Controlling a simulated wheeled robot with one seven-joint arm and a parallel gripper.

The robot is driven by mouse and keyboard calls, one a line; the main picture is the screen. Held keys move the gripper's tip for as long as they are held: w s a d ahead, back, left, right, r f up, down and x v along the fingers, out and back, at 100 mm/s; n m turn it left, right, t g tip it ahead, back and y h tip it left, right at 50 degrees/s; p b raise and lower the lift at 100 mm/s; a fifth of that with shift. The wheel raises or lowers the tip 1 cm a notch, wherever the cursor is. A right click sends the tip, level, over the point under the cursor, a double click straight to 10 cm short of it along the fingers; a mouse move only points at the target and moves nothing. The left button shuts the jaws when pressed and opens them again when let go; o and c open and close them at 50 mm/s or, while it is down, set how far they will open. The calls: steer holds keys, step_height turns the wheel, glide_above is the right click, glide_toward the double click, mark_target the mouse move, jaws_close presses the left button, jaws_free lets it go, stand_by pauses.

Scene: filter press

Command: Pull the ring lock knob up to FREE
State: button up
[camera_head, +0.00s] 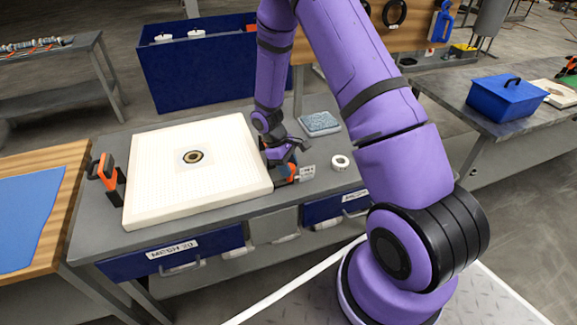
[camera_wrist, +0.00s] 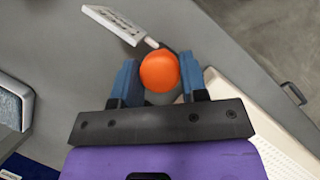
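The ring lock knob (camera_wrist: 159,70) is a round orange knob in the wrist view, between the blue pads of my gripper (camera_wrist: 160,75). Both pads appear to touch its sides. A pale plate with small markings (camera_wrist: 118,24) lies just beyond it; its text is too small to read. In the head view, my gripper (camera_head: 284,156) is low at the right edge of the white filter plate (camera_head: 150,195), with orange parts just below it. The same plate (camera_head: 307,173) shows beside it. The knob's height setting is not readable.
Another orange-handled clamp (camera_head: 106,172) stands at the plate's left edge. A grey-blue pad (camera_head: 319,124) and a white ring (camera_head: 341,162) lie on the grey bench (camera_head: 110,243). A blue bin (camera_head: 210,70) stands behind. Bench space right of the gripper is partly clear.

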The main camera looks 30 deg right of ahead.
jaws_close()
steer(key=shift+w+r, duration=0.1)
steer(key=shift+r, duration=1.15)
steer(key=o, duration=1)
jaws_free()
steer(key=shift+o, duration=0.2)
steer(key=v, duration=1)
steer(key=shift+r, duration=0.4)
steer(key=shift+w+a+r, duration=0.1)
steer(key=shift+a, duration=0.05)
